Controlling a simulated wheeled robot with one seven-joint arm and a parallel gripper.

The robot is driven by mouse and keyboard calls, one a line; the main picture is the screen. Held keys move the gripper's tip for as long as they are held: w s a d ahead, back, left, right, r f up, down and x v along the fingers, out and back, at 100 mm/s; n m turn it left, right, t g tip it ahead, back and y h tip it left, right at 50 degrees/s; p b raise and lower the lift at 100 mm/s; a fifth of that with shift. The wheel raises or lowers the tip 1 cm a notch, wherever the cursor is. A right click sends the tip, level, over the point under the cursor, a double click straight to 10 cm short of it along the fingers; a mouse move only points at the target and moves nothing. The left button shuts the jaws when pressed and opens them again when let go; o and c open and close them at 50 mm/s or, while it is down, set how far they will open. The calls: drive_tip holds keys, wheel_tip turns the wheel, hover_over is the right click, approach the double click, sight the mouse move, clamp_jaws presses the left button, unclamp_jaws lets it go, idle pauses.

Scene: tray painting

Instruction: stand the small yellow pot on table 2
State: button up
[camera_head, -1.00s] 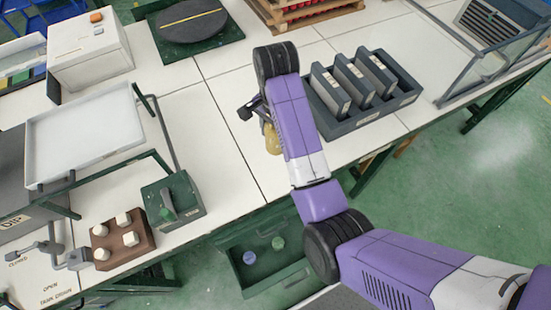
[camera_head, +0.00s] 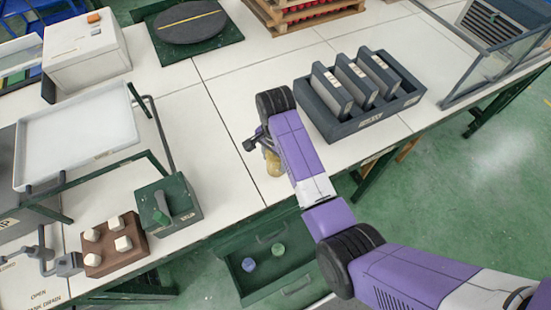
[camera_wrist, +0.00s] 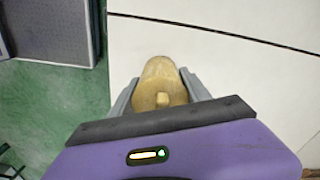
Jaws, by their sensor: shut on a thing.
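The small yellow pot (camera_wrist: 160,84) is between the two fingers of my gripper (camera_wrist: 160,90) in the wrist view. My gripper is shut on it. In the head view the pot (camera_head: 272,163) shows as a small yellowish shape beside my gripper (camera_head: 262,145), partly hidden by my purple arm. It is over the white table top (camera_head: 225,145) near its front edge. I cannot tell whether the pot touches the table. No label naming table 2 can be read.
A dark rack (camera_head: 355,122) with upright grey plates stands right of my arm. A green box (camera_head: 182,207) and a brown block with white knobs (camera_head: 112,262) stand left. An open green drawer (camera_head: 268,285) holds a blue and a green disc. White table left of my gripper is clear.

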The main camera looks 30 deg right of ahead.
drive_tip(key=shift+f, duration=0.25)
drive_tip(key=o, duration=1)
drive_tip(key=shift+c, duration=0.2)
wheel_tip(320, 180, up, 11)
drive_tip(key=shift+r+p, duration=0.1)
drive_tip(key=shift+p, duration=0.8)
drive_tip(key=shift+r+p, duration=0.6)
